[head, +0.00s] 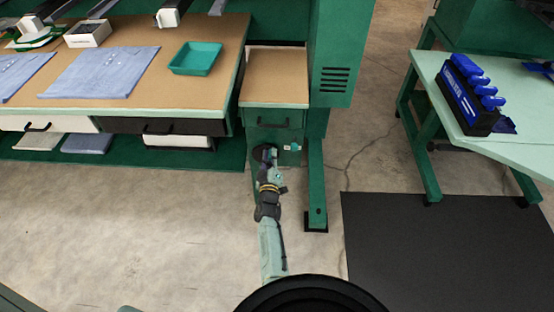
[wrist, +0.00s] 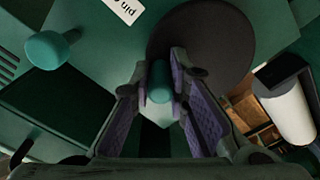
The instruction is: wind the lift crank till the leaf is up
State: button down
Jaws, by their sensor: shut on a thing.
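The crank is a dark round disc (wrist: 205,42) with a teal handle knob (wrist: 159,88), on the front of a narrow green cabinet. In the wrist view my gripper (wrist: 160,72) has its two purple-lined fingers on either side of this knob, shut on it. In the head view my gripper (head: 271,166) reaches the cabinet front and hides most of the disc. A second teal knob (wrist: 50,48) sticks out beside the disc; it also shows in the head view (head: 292,147). A tan top (head: 275,75) on the cabinet may be the leaf; it looks flat.
A bench (head: 215,52) with folded blue cloths and a teal tray (head: 195,58) stands left. A white roll (wrist: 284,108) lies near the crank, on the low shelf. A green post foot (head: 316,215) stands close right of my arm. The floor in front is clear.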

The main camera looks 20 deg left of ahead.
jog(key=shift+w+d+f+h, duration=0.2)
jog(key=shift+d+f, duration=0.1)
jog(key=shift+d, duration=0.25)
jog(key=shift+w+d+f+h, duration=0.15)
jog(key=shift+d+f+h, duration=0.1)
jog(key=shift+d, duration=0.3)
jog(key=f+b, duration=0.2)
jog(key=f, duration=0.1)
jog(key=f+b, duration=0.1)
jog(key=shift+s+d+f+b, duration=0.1)
jog(key=shift+d+f+b, duration=0.2)
jog(key=shift+d+f, duration=0.1)
jog(key=c, duration=1.8)
grip_release()
jog(key=shift+c, duration=0.2)
jog(key=o, duration=0.3)
jog(key=shift+a+r+y, duration=0.2)
jog(key=shift+a+y, duration=0.05)
jog(key=shift+a+r, duration=0.15)
jog(key=shift+a, duration=0.05)
